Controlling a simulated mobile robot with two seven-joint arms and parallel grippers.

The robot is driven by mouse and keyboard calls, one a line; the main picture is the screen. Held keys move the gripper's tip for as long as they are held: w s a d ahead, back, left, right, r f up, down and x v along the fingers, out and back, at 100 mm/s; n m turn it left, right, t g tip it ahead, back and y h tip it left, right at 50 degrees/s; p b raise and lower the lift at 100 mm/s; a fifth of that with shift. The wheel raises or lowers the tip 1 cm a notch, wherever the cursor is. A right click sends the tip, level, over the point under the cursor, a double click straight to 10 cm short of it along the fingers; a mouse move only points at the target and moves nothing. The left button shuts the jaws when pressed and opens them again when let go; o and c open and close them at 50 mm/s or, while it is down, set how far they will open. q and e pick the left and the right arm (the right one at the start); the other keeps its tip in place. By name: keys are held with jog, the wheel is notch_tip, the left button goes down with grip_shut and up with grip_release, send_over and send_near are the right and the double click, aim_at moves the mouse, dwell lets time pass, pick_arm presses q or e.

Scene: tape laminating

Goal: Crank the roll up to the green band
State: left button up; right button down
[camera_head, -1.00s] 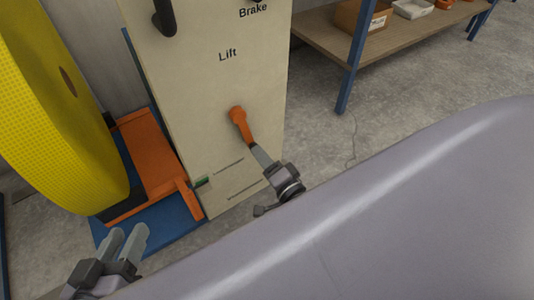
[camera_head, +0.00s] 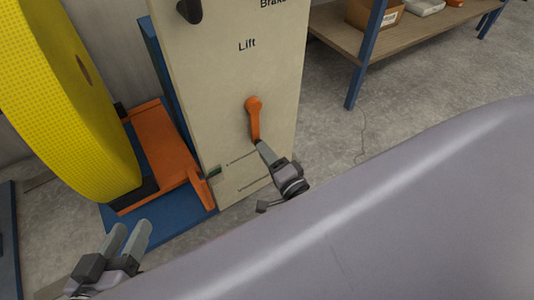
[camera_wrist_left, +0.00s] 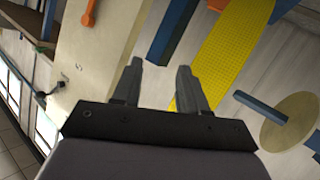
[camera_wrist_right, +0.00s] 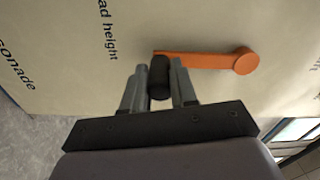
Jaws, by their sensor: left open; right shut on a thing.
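The orange crank (camera_head: 254,118) below the word "Lift" points almost straight down. My right gripper (camera_head: 261,147) is shut on its dark handle (camera_wrist_right: 158,78), which shows between the fingers in the right wrist view. The large yellow roll (camera_head: 62,110) stands left of the panel, beside an orange carriage (camera_head: 165,150). My left gripper (camera_head: 128,240) is open and empty, low and left, apart from the roll.
The beige panel (camera_head: 220,90) carries a black handle (camera_head: 189,10) higher up, near the word "Brake". A blue base (camera_head: 160,223) lies under the carriage. A shelf (camera_head: 345,40) with blue posts and boxes stands at the back right. Bare floor (camera_head: 335,125) lies right of the panel.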

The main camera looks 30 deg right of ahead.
jog(key=shift+a+r, duration=0.1)
jog(key=shift+a, duration=0.55)
jog(key=c, duration=0.9)
grip_release()
jog(key=shift+d, duration=0.1)
pick_arm(q)
jog(key=shift+r, duration=0.1)
pick_arm(e)
jog(key=shift+d+r, duration=0.1)
jog(key=shift+r, duration=0.05)
